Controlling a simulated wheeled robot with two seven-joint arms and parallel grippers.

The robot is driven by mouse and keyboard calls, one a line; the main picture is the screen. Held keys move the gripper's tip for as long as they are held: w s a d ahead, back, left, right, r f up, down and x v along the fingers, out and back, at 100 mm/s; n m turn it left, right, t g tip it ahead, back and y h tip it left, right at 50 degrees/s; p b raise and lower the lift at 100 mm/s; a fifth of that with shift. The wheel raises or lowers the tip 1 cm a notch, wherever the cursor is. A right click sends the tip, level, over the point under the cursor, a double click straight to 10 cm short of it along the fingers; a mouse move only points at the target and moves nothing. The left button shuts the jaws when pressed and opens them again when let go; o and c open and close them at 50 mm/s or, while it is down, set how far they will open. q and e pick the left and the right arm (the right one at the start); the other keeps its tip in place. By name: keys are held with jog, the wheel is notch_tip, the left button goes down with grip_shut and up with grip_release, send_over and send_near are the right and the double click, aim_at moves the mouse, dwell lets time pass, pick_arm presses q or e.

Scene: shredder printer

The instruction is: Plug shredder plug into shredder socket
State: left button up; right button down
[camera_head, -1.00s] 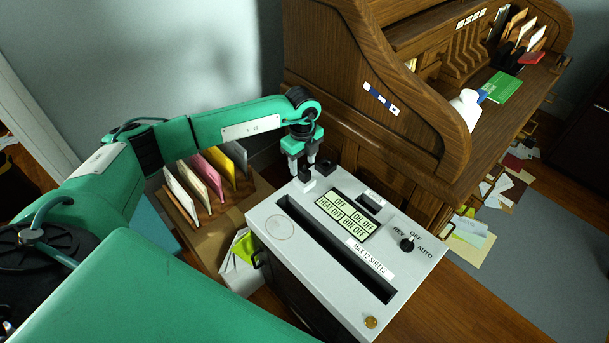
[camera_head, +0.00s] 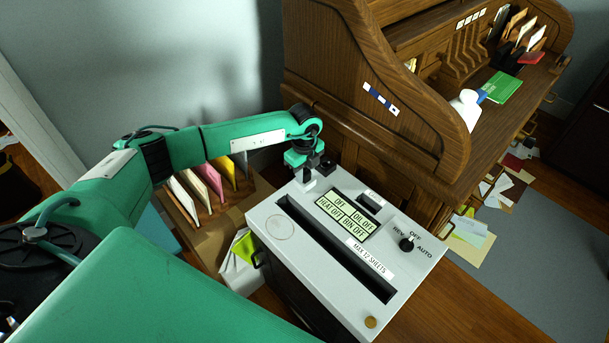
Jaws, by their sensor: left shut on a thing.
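The shredder (camera_head: 375,307) has a white top with a long dark slot, a small display and a dial. My left gripper (camera_head: 306,174) points down at its back left corner, shut on a small dark thing that I take to be the shredder plug. The plug is mostly hidden by the gripper and too small to make out clearly. A small white block (camera_head: 309,186) shows right below the fingers at the shredder's edge. Another small black piece (camera_head: 327,164) is just right of the gripper. I cannot tell which part is the socket, or whether the plug is seated. My right gripper is not in view.
A wooden roll-top desk (camera_head: 420,120) stands close behind and right of the shredder. A rack of coloured folders (camera_head: 208,185) stands left of it, under my left arm. Papers (camera_head: 500,190) lie on the floor at the right.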

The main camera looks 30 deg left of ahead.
pick_arm(q)
notch_tip(320, 180, up, 20)
dwell(0.7)
jog(key=shift+o, duration=1.2)
grip_shut()
